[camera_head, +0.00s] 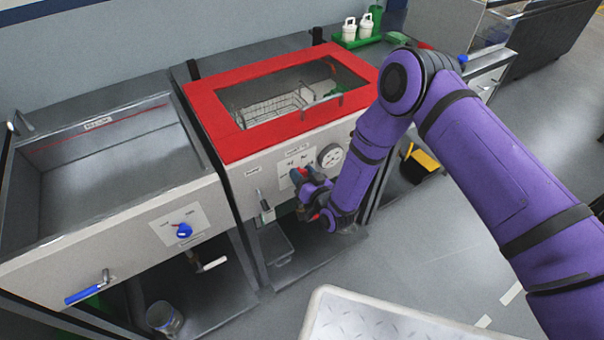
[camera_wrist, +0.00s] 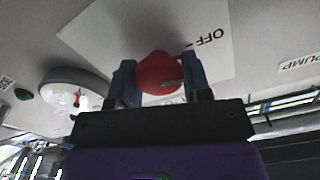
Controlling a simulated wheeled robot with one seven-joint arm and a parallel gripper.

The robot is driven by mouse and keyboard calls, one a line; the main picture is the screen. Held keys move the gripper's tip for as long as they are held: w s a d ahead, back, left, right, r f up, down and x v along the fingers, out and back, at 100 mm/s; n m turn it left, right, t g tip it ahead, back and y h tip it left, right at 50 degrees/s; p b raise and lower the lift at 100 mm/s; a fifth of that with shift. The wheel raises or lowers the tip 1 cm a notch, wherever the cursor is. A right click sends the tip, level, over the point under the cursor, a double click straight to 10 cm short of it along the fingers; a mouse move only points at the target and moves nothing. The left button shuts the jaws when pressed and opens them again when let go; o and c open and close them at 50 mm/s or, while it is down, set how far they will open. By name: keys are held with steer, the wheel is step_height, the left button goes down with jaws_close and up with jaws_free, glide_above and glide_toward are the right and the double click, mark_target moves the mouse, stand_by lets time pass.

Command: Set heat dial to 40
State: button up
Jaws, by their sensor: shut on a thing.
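The red dial knob (camera_wrist: 158,70) sits on a white plate (camera_wrist: 120,35) on the machine's front, with "OFF" printed beside it. The wrist view shows the plate turned, and a pale pointer mark on the knob points to the right there. My gripper (camera_wrist: 160,78) has a finger on each side of the knob and is shut on it. In the head view my gripper (camera_head: 302,178) is at the front panel below the red-framed lid (camera_head: 222,132) and covers most of the knob. The number 40 cannot be read in either view.
A round gauge (camera_head: 330,155) is right of the dial, close to my wrist. A switch (camera_head: 264,207) is on the left of the panel. The neighbouring sink unit has a blue knob (camera_head: 184,230) and a blue-handled tap (camera_head: 84,294). Open floor lies to the right.

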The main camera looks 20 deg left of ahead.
steer(key=m, duration=0.4)
steer(key=shift+w+d+f+m, duration=0.1)
steer(key=shift+m, duration=2)
steer(key=o, duration=0.9)
steer(key=shift+d, duration=0.1)
steer(key=v, duration=1)
steer(key=shift+s+d, duration=0.25)
